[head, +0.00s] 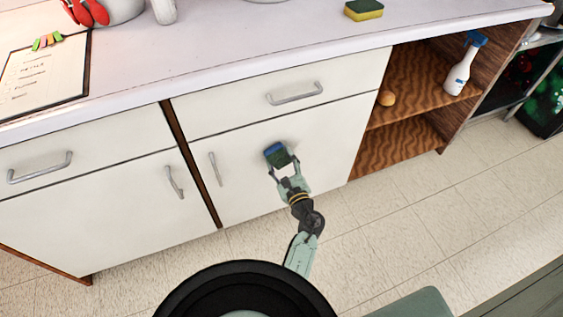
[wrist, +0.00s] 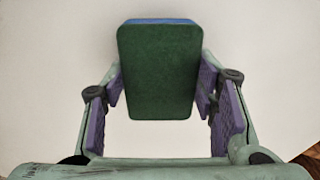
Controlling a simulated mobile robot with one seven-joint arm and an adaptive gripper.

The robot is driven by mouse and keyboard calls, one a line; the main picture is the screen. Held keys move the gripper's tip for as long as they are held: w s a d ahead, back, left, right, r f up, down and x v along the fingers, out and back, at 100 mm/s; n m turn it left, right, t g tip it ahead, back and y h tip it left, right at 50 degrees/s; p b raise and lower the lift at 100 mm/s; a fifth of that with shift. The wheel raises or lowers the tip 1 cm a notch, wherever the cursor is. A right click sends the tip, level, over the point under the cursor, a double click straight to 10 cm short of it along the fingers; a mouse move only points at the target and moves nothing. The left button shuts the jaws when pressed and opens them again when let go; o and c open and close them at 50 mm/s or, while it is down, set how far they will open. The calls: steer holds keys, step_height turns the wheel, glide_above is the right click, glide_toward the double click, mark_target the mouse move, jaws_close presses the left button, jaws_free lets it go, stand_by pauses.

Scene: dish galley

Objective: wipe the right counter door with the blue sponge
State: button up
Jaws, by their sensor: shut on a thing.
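My gripper (head: 283,168) is shut on the blue sponge (head: 275,150), which has a dark green face and a blue side. In the wrist view the sponge (wrist: 158,75) sits upright between the two fingers, its green face toward the camera and a thin blue edge on top. The right counter door (head: 252,172) is white with a vertical handle (head: 215,168) at its left side. The sponge is in front of the middle of this door, at or very near its surface; I cannot tell whether it touches. The door fills the wrist view's background.
A drawer (head: 280,100) is above the door. Open wooden shelves (head: 405,85) to the right hold a spray bottle (head: 462,68) and a small round tan thing (head: 386,98). A yellow-green sponge (head: 364,10) and a clipboard (head: 42,75) lie on the countertop (head: 215,45). The tiled floor (head: 420,210) is clear.

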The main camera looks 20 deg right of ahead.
mark_target(304, 142)
steer(key=shift+w, duration=0.3)
steer(key=shift+w+d+b, duration=0.1)
steer(key=shift+d+b, duration=0.95)
steer(key=shift+d, duration=1.4)
steer(key=shift+w+d+r+b, duration=0.15)
steer(key=shift+d+b, duration=0.2)
steer(key=shift+d, duration=0.75)
steer(key=shift+c, duration=0.8)
steer(key=shift+d+b, duration=0.8)
steer(key=shift+d, duration=0.85)
steer(key=shift+a, duration=0.2)
